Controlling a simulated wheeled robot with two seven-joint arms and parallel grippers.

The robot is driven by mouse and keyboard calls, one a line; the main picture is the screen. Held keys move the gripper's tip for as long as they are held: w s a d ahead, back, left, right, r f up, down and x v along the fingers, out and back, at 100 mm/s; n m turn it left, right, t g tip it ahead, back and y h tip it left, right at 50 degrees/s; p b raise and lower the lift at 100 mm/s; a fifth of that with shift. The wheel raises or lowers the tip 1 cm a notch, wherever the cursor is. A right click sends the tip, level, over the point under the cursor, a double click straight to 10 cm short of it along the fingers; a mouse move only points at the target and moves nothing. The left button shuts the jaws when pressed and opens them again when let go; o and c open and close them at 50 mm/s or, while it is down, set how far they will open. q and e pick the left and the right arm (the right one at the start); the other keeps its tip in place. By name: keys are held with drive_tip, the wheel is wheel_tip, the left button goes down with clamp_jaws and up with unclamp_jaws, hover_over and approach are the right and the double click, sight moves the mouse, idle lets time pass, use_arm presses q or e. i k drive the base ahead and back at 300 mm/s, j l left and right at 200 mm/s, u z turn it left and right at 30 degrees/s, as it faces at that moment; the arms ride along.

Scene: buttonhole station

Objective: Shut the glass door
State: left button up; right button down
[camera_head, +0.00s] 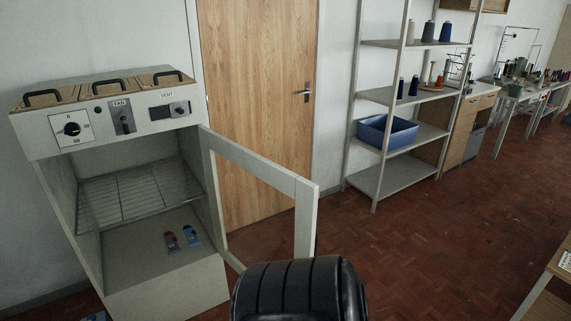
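The glass door (305,222) is a pale grey frame around a clear pane. It stands wide open, swung out to the right from the right side of the grey cabinet (165,290). The cabinet's front is uncovered, showing a wire rack (125,198) and a floor with a red tube (171,242) and a blue tube (191,236). A black ribbed part of my own body stands at the bottom centre, in front of the door's lower part and hiding its lower right corner. Neither of my grippers shows.
The cabinet top has a dial (72,129), switches and black-handled lids. A wooden room door (255,85) is behind the glass door. A metal shelf unit (395,178) holds a blue bin (387,133) and thread cones. A table corner (553,270) is at lower right. Brick-red floor between is clear.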

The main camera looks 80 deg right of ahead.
sight(305, 193)
drive_tip(key=k+l+z, duration=0.3)
drive_tip(key=l, duration=1.5)
drive_tip(key=i+l+z, duration=0.15)
drive_tip(key=l+z, duration=0.2)
drive_tip(key=l, duration=1.4)
drive_tip(key=k+u, duration=0.2)
drive_tip(key=k, duration=0.6)
